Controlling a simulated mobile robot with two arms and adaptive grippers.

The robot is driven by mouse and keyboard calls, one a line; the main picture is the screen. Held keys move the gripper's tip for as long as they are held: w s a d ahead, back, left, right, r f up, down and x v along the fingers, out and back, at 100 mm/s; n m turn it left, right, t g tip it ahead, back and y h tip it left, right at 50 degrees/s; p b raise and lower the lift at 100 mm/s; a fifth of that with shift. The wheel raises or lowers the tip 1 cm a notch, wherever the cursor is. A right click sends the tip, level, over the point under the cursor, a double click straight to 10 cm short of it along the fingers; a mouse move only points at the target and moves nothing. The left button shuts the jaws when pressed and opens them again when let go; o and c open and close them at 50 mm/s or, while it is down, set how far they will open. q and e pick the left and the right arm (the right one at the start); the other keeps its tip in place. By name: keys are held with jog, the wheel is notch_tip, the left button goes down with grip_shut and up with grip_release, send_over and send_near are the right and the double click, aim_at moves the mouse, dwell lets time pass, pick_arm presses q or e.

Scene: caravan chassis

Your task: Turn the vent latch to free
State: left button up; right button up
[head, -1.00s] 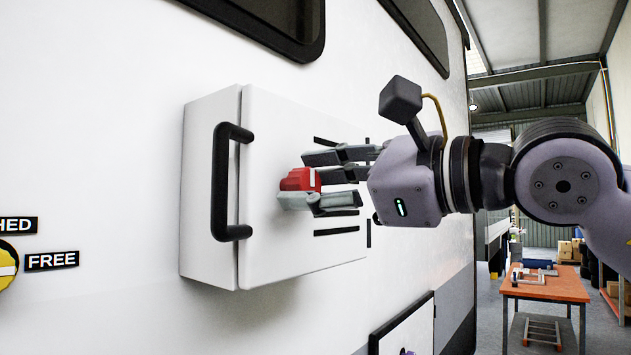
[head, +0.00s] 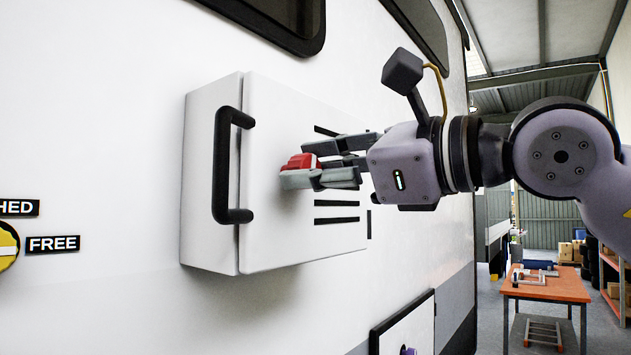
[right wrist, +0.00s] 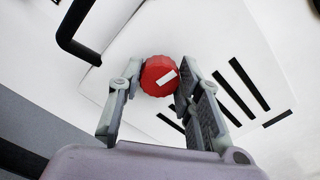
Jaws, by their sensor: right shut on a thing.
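A red round knob (head: 301,162) with a white mark stands out from the front of a white box (head: 263,235) with dark vent slots. In the right wrist view the knob (right wrist: 159,76) sits between the two fingers, its white bar slanting up to the right. My right gripper (head: 318,164) is shut on the knob, and its fingers hide part of it. A yellow disc (head: 6,245) with a pale bar is cut off at the left edge, beside a black FREE label (head: 53,244) and a partly visible label ending in HED (head: 17,207). My left gripper is not in view.
A black bar handle (head: 228,165) stands out from the box's left side, left of my fingers. The white caravan wall (head: 130,130) has dark windows above. An orange table (head: 545,289) stands far back at the right.

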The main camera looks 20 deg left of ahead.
jog(key=m+b, duration=1.1)
jog(key=m, duration=0.5)
jog(key=shift+w+b, duration=0.15)
jog(key=shift+b, duration=0.25)
jog(key=shift+m, duration=0.3)
jog(key=o, duration=1.1)
jog(key=shift+o, duration=0.2)
jog(key=v, duration=1.2)
